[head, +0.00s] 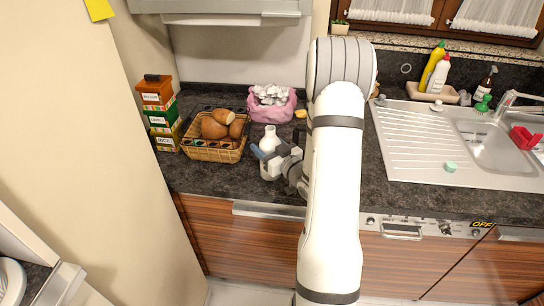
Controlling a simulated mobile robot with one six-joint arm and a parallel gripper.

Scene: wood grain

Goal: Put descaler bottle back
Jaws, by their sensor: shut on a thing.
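A white bottle (270,138), which appears to be the descaler bottle, stands upright at the dark counter, right of the bread basket. No label can be read. My gripper (266,158) is shut on its body from the right, with a blue finger on its left side. The fingers hide part of the bottle. I cannot tell whether its base touches the counter. Another white bottle (440,74) and a yellow bottle (432,62) stand in a tray (420,92) behind the sink.
A wicker basket (213,153) of bread stands close left, with stacked boxes (157,90) beyond. A pink bag (272,108) lies behind the bottle. The steel sink (490,140) is at right. Bare counter (215,177) lies in front of the basket.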

